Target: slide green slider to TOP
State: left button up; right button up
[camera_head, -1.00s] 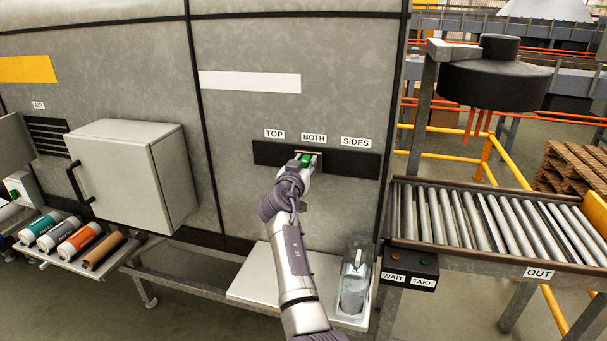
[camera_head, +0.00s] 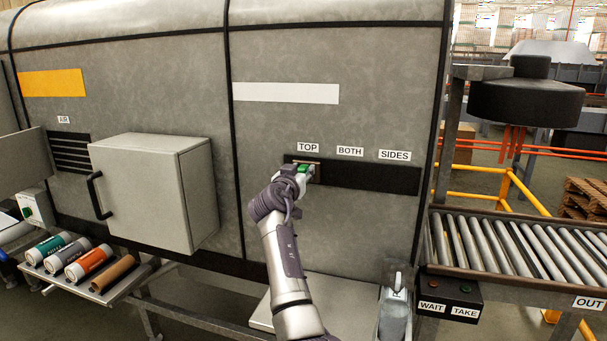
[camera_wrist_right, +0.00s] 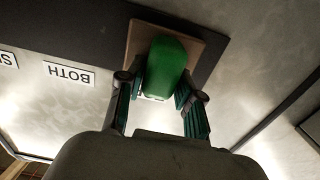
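The green slider (camera_head: 304,168) sits on a small tan plate at the left end of the black track (camera_head: 370,177), below the TOP label (camera_head: 308,147). My right gripper (camera_head: 298,176) reaches up to it from below. In the right wrist view the green slider (camera_wrist_right: 167,65) stands between the two fingers of my right gripper (camera_wrist_right: 163,92), which look closed against its sides. The BOTH label (camera_head: 350,151) and SIDES label (camera_head: 395,155) stand above the track to the right. My left gripper is not in view.
A grey box with a handle (camera_head: 145,195) juts out at the left. A pale shelf (camera_head: 345,290) with a clear container (camera_head: 394,312) lies below the track. A roller conveyor (camera_head: 510,245) and a WAIT/TAKE button box (camera_head: 450,290) are at the right. The track right of the slider is clear.

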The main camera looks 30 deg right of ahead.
jog(key=o, duration=0.3)
jog(key=shift+w+a+f, duration=0.1)
jog(key=shift+w+a, duration=0.1)
jog(key=shift+w, duration=0.05)
jog(key=shift+s, duration=0.15)
jog(key=shift+s+a, duration=0.2)
jog(key=shift+s, duration=0.05)
jog(key=v, duration=1.1)
jog(key=shift+a, duration=0.2)
jog(key=shift+f, duration=0.1)
